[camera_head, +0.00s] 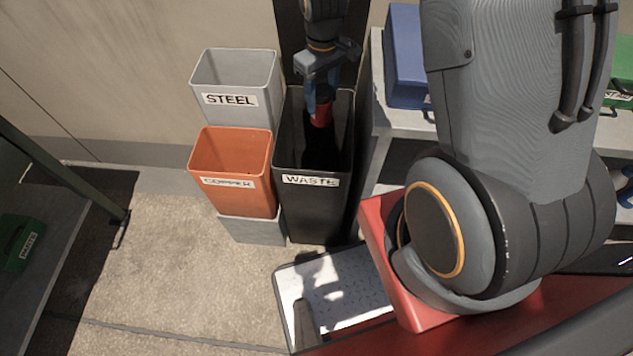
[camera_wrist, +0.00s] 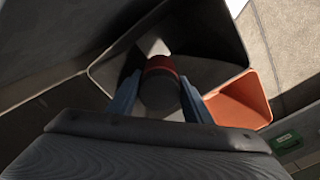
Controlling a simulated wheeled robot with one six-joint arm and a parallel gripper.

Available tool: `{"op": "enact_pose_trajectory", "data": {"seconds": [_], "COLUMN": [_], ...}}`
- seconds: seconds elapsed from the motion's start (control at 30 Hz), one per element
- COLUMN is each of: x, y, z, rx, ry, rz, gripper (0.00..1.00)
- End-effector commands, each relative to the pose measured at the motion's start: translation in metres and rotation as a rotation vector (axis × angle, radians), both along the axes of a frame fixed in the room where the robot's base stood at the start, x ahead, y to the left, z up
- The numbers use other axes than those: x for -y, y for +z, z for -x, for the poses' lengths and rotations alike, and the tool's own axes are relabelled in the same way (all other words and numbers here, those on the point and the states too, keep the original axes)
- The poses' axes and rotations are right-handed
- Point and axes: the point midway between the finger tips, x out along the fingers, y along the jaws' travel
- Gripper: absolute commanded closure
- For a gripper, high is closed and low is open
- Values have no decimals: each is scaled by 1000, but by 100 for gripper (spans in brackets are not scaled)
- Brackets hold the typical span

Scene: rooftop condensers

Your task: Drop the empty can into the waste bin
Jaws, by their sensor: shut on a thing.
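The can, dark with a red band, shows between my fingers in the wrist view (camera_wrist: 160,85) and as a small red part in the head view (camera_head: 321,115). My gripper (camera_head: 320,95) points down and is shut on the can. In the wrist view my two blue fingers (camera_wrist: 160,98) stand on either side of it. The black waste bin (camera_head: 312,212), labelled WASTE, is open at the top. My gripper and the can are over its mouth; in the wrist view the bin's wall (camera_wrist: 212,32) surrounds the can. Their exact depth is hard to tell.
An orange COPPER bin (camera_head: 232,198) and a grey STEEL bin (camera_head: 236,76) stand left of the waste bin. A shelf with a blue box (camera_head: 404,60) stands to the right. A wall is behind. The floor (camera_head: 170,265) at the front left is clear.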

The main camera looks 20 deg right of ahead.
Motion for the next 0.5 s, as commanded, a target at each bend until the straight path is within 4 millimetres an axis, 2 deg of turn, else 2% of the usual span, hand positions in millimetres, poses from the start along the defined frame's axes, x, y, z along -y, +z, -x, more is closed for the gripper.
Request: {"op": "enact_pose_trajectory", "data": {"seconds": [0.3, 0.5], "x": [-1, -1], "y": [-35, -51], "z": [0, 0], "rx": [-2, 0], "ry": [0, 0], "rz": [0, 0], "gripper": [77, 77]}}
